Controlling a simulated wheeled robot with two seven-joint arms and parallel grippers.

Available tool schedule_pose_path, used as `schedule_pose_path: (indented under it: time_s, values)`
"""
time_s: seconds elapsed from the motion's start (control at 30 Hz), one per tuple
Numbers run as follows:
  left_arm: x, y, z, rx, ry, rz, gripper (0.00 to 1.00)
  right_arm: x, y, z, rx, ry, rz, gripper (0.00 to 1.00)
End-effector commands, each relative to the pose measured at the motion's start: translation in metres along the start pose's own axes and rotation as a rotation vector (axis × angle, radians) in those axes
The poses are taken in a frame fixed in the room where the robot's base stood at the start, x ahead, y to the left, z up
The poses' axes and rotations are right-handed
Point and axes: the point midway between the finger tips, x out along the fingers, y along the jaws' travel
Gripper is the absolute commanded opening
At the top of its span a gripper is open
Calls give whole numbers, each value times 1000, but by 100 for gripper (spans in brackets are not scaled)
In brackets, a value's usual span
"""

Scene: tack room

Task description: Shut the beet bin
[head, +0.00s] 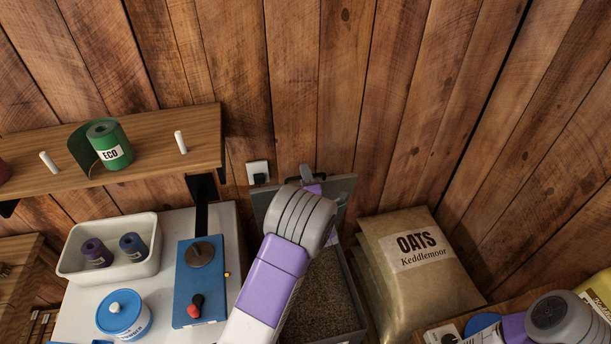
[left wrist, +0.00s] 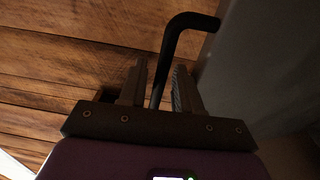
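The beet bin (head: 345,328) is a grey box filled with brown feed, and its lid (head: 343,187) stands open against the wall. My left gripper (head: 307,174) is at the raised lid, mostly hidden behind my own wrist. In the left wrist view the black bent handle (left wrist: 180,24) reaches down between the two fingers of my left gripper (left wrist: 160,75). The fingers are apart, with a gap visible on each side of the bar. My right arm shows at the lower right of the head view, but its fingers are out of sight.
A sack of oats (head: 417,270) stands close to the right of the bin. On the left, a white worktop (head: 75,318) bears a blue device (head: 199,288), a white tray (head: 62,265) and a blue-lidded tub (head: 123,318). A wooden shelf (head: 205,130) hangs above.

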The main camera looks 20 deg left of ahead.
Motion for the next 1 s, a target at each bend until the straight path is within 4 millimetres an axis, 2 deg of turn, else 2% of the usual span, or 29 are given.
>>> schedule_pose_path:
  time_s: [0.17, 0.4, 0.77, 1.0]
  values:
    - [0, 0, 0, 1, 0, 0, 33, 0, 0, 0, 0, 0, 0, 37]
    - [0, 0, 0, 1, 0, 0, 0, 0, 0, 0, 0, 0, 0, 37]
    - [-1, -1, 1, 0, -1, 2, 0, 1, 1, 0, 0, 0, 0, 37]
    - [-13, -9, 10, 0, -9, 36, 0, 19, 7, -1, 0, 0, 0, 37]
